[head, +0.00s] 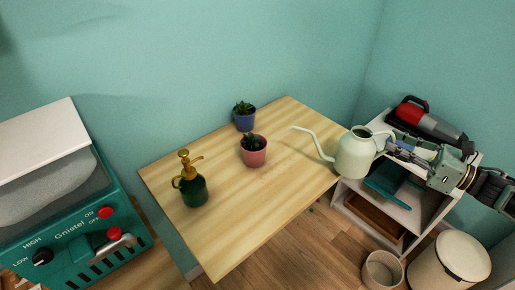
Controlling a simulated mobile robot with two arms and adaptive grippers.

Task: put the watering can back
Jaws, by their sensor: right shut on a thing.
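The pale green watering can (352,156) is near the right end of the wooden table (245,222), in front of the white shelf unit (425,214). It looks upright, with its long spout pointing left over the table. My right gripper (390,146) comes in from the right and is shut on the can's handle side, partly hiding the handle. I cannot tell whether the can's base touches anything. My left gripper is out of view.
A blue potted plant (244,121), a pink potted plant (253,152) and a green sprayer (192,187) stand on the table. A red-grey handheld vacuum (430,122) lies on the shelf top. Two bins (381,270) (456,262) stand below. The table's front is clear.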

